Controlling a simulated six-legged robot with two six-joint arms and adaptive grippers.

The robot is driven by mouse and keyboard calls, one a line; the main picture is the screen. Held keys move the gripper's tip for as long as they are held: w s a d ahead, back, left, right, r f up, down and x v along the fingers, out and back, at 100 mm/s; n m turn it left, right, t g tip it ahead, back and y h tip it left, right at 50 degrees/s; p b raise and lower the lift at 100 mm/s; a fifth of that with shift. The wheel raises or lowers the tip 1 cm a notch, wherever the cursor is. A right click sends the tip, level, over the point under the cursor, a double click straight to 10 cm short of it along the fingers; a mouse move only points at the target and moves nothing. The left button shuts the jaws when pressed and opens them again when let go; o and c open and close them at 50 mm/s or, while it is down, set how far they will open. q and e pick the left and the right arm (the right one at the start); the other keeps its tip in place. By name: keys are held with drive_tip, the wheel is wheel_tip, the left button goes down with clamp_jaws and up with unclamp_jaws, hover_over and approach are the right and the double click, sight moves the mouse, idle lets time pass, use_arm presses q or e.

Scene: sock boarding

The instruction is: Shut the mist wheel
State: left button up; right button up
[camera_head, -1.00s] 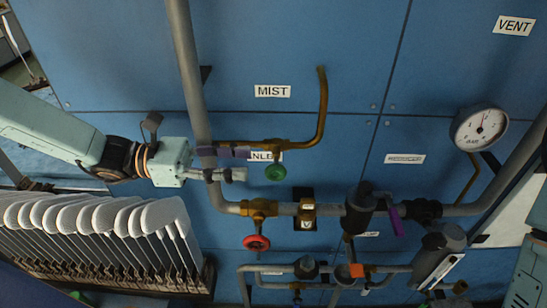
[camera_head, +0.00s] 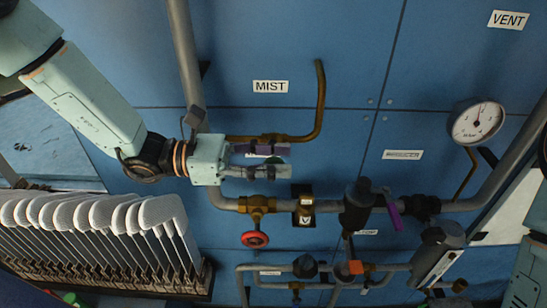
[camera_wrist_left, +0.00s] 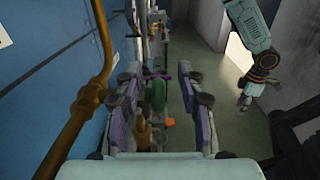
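The mist wheel is a small green handwheel (camera_head: 275,160) on a thin brass pipe below the MIST label (camera_head: 270,87). In the head view it is mostly hidden by my left gripper (camera_head: 280,161). In the left wrist view the green wheel (camera_wrist_left: 158,94) stands edge-on between my left gripper's two purple-padded fingers (camera_wrist_left: 160,88). These are open, with a gap on both sides of the wheel. My right gripper (camera_wrist_left: 245,101) shows small and far off at the upper right of the wrist view; its fingers are too small to judge.
A red wheel (camera_head: 255,239) hangs from the grey pipe below. The brass pipe (camera_head: 321,100) bends up to the right of the gripper. A purple lever (camera_head: 396,218) and a gauge (camera_head: 478,121) are farther right. A rack of white sock boards (camera_head: 160,211) stands at lower left.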

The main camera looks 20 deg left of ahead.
use_arm(q)
drive_tip(key=shift+w+f, duration=0.1)
drive_tip(key=shift+w, duration=0.2)
drive_tip(key=shift+s, duration=0.2)
drive_tip(key=c, duration=0.6)
drive_tip(key=shift+w, duration=0.1)
clamp_jaws()
drive_tip(key=shift+r+y+p, duration=0.2)
drive_tip(key=shift+y+p, duration=0.3)
drive_tip(key=shift+p, duration=0.3)
drive_tip(key=shift+d+f+y+p, duration=0.1)
drive_tip(key=shift+f+y+p, duration=0.1)
drive_tip(key=shift+y+p, duration=0.1)
drive_tip(key=o, duration=0.6)
unclamp_jaws()
